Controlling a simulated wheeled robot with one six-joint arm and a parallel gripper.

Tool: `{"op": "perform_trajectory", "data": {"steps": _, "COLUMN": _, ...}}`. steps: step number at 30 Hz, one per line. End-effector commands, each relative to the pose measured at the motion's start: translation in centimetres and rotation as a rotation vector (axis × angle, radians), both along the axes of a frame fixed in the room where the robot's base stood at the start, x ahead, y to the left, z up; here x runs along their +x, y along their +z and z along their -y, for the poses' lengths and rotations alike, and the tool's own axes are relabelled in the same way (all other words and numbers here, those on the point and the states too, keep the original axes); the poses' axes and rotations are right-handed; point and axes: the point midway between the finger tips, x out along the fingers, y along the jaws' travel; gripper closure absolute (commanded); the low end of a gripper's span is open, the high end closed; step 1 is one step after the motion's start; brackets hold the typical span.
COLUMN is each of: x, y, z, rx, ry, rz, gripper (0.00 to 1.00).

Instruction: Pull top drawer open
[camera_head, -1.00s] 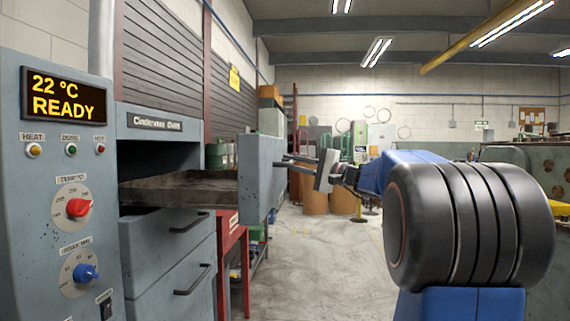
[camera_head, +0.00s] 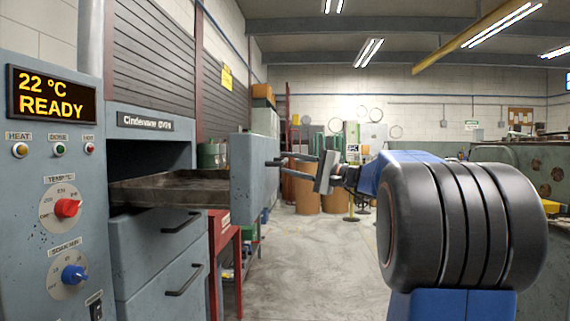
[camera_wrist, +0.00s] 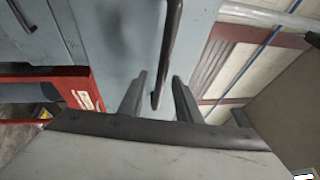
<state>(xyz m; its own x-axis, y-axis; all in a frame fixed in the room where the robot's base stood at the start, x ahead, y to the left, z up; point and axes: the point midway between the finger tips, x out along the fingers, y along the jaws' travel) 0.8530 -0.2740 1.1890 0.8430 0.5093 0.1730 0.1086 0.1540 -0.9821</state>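The top drawer is a wide, shallow tray (camera_head: 170,188) with a tall blue-grey front panel (camera_head: 255,180). It stands well out of the oven housing in the head view. My gripper (camera_head: 284,163) is at the outer side of this panel, by its handle. In the wrist view my two dark fingers (camera_wrist: 158,98) are apart, and a dark bar handle (camera_wrist: 170,45) runs down between their tips. Gaps show on both sides of the bar, so the gripper looks open around its end. Exact contact is too small to tell in the head view.
Two lower drawers with dark handles (camera_head: 180,222) are closed below the tray. The control panel (camera_head: 45,200) reads 22 °C READY. A red stand (camera_head: 225,262) stands beside the oven, and orange drums (camera_head: 306,190) stand behind. The floor (camera_head: 315,265) in the middle is clear.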

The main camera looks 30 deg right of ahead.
Motion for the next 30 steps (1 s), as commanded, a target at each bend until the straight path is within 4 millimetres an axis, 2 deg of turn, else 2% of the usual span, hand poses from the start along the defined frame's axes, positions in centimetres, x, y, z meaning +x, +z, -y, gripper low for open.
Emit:
{"op": "perform_trajectory", "data": {"steps": 6, "x": -3.3, "y": -0.6, "z": 2.1, "rx": 0.000, "ry": -0.004, "rz": 0.001, "gripper": 0.69}}
{"op": "perform_trajectory", "data": {"steps": 21, "x": -10.0, "y": -2.0, "z": 6.1, "rx": 0.000, "ry": -0.004, "rz": 0.000, "gripper": 0.69}}
{"op": "perform_trajectory", "data": {"steps": 30, "x": -12.3, "y": -2.5, "z": 7.5, "rx": 0.000, "ry": -0.002, "rz": 0.000, "gripper": 0.69}}
